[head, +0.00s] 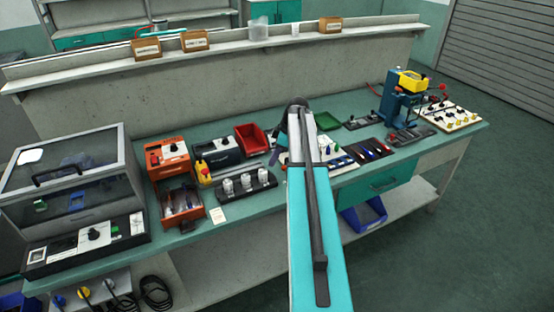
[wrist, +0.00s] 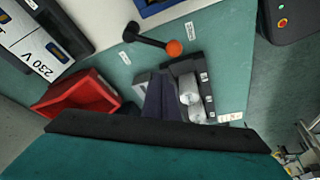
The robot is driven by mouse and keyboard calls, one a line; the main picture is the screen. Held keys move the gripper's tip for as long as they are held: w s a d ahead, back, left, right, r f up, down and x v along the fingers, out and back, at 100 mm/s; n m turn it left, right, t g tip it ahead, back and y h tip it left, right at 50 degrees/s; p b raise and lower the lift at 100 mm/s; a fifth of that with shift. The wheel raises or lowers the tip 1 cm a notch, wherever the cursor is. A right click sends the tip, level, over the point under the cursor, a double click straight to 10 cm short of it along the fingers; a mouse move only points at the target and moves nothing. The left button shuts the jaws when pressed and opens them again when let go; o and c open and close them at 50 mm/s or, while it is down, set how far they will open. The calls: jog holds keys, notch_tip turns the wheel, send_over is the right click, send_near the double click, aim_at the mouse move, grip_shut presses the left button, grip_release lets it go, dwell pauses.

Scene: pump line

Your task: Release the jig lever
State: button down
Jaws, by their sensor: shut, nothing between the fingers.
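A black lever with an orange ball knob (wrist: 174,48) lies over the green bench top in the wrist view. It runs from a dark pivot at upper left toward the knob. Just below the knob is a dark block with round silvery parts (wrist: 190,97), perhaps the jig. My gripper (wrist: 160,82) is shut and empty, pointing at the bench beside these silvery parts; whether it touches them I cannot tell. The knob is apart from my fingertips. In the head view my arm hides most of this spot, and my gripper (head: 274,160) shows left of the arm.
A red bin (wrist: 78,100) is close to the left of my gripper; it also shows in the head view (head: 251,139). A 230 V box (wrist: 35,55) is farther left. In the head view a black rack with white parts (head: 246,186) stands near the front edge.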

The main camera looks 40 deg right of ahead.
jog(key=shift+w+a+r, duration=0.15)
jog(key=shift+w+a, duration=0.05)
jog(key=shift+a, duration=0.4)
jog(key=shift+w+a+r, duration=0.1)
jog(key=shift+w+a, duration=0.1)
jog(key=shift+a, duration=0.35)
jog(key=shift+w+a+r, duration=0.15)
jog(key=shift+r, duration=0.1)
jog(key=b+v, duration=0.2)
jog(key=v, duration=0.7)
jog(key=shift+w+d+r, duration=0.25)
jog(key=shift+w+d, duration=0.1)
jog(key=shift+d, duration=0.1)
